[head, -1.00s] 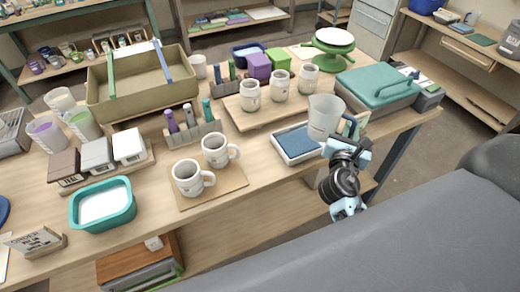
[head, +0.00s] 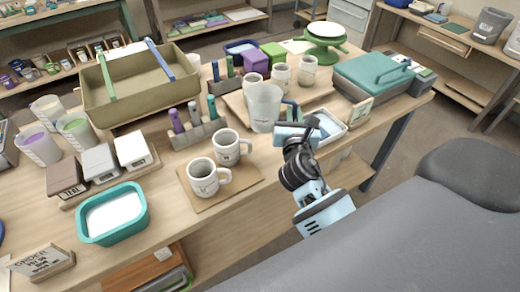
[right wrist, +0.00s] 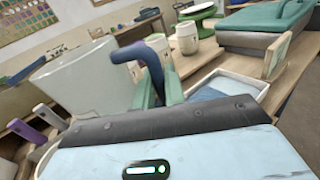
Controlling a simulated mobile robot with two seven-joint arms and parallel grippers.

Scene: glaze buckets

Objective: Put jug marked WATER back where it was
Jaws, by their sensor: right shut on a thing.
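A tall translucent white jug (head: 264,110) is held upright by my right gripper (head: 289,112) over the table, in front of the row of light cups. The lettering on it is too small to read. In the right wrist view the jug (right wrist: 85,78) fills the left side, and its dark blue handle (right wrist: 135,52) is between my right gripper's green fingers (right wrist: 155,88). A gap between the jug's base and the table cannot be made out. My left gripper is not in view.
Two mugs (head: 203,180) stand on a brown mat just left of the jug. A marker holder (head: 200,132) stands behind them. A white tray with a blue inside (head: 330,122) lies right of my gripper. Smaller jugs (head: 75,130) stand at the far left.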

